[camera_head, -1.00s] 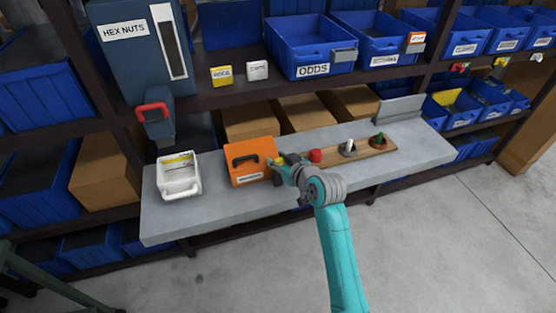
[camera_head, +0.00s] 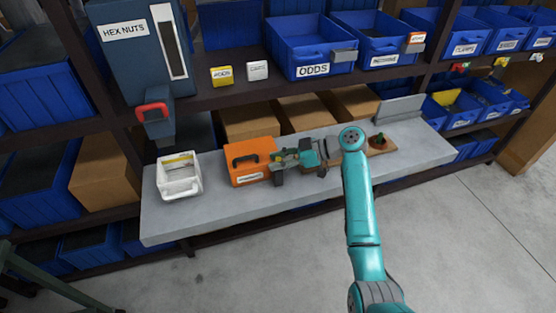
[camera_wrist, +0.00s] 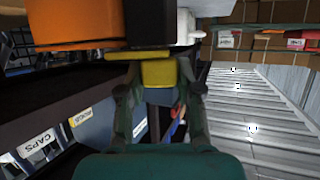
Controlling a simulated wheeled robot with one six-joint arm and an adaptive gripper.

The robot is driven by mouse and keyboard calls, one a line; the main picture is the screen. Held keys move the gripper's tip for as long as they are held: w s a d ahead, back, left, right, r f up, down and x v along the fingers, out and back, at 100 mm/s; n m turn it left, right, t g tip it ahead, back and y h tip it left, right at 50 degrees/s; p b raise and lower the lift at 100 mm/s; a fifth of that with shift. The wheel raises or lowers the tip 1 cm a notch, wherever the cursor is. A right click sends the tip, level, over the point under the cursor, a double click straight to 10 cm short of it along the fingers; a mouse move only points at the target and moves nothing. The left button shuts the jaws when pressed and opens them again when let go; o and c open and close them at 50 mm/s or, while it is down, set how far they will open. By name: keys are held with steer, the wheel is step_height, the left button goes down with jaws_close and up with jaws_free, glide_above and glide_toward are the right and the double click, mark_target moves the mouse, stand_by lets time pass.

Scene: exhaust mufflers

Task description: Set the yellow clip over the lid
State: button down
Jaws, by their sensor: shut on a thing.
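The orange case (camera_wrist: 75,22) fills the upper left there, and a black part (camera_wrist: 151,22) lies just ahead of the clip. The clip is close to the case's right side. I cannot tell whether it touches the case.
A white open bin (camera_head: 167,190) stands left of the case. Behind my arm is a wooden board (camera_head: 376,152) with a dark red, green-topped piece (camera_head: 379,142). The shelf with blue bins (camera_head: 311,57) overhangs the back. The bench's front strip is clear.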

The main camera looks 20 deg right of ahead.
mark_target(278, 159)
steer(key=shift+n+g+y, duration=0.4)
steer(key=shift+n+g, duration=1.8)
steer(key=shift+g, duration=0.3)
steer(key=c, duration=0.8)
jaws_free()
steer(key=shift+o, duration=0.2)
step_height(278, 159, up, 10)
steer(key=shift+f, duration=0.1)
